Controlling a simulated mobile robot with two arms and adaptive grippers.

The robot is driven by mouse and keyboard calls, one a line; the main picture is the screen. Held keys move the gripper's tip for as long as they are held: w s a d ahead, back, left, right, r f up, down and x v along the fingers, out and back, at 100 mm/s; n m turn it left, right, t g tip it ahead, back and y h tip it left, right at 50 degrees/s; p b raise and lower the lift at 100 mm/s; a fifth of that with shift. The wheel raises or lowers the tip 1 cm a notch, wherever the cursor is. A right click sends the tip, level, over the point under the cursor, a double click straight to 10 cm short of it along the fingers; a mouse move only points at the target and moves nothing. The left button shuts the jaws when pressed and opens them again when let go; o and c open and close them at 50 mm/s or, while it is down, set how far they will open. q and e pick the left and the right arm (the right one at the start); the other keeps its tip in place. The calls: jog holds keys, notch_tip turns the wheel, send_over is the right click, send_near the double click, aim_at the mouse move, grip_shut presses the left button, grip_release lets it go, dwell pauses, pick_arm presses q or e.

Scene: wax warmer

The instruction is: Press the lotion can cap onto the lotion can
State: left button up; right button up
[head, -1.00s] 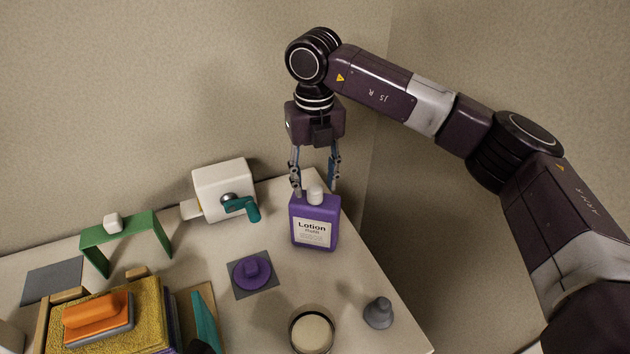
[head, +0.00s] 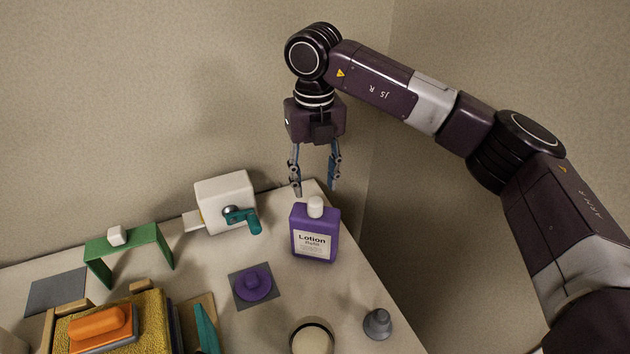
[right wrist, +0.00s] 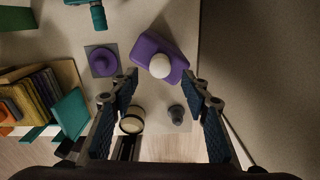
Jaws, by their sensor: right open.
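A purple bottle labelled Lotion Refill (head: 315,235) stands upright near the table's right edge, with a white cap (head: 315,206) seated on top. In the right wrist view the white cap (right wrist: 160,65) lies between the fingertips in the picture. My right gripper (head: 316,190) is open and empty, fingers pointing down, just above and behind the cap, apart from it. A purple round lid-like piece with a raised knob (head: 253,281) lies on a grey square mat (head: 237,298). An open round container (head: 311,338) with pale contents is at the lower edge. My left gripper is out of view.
A white box with a teal crank (head: 225,203) stands at the back. A green bridge (head: 150,246) with a white block, an orange-handled tool (head: 100,320) on a yellow stack, and a teal wedge (head: 205,328) are left. A grey knobbed piece (head: 377,323) stands near the right edge.

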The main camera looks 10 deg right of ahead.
jog(key=shift+r+p, duration=0.65)
jog(key=shift+r, duration=0.7)
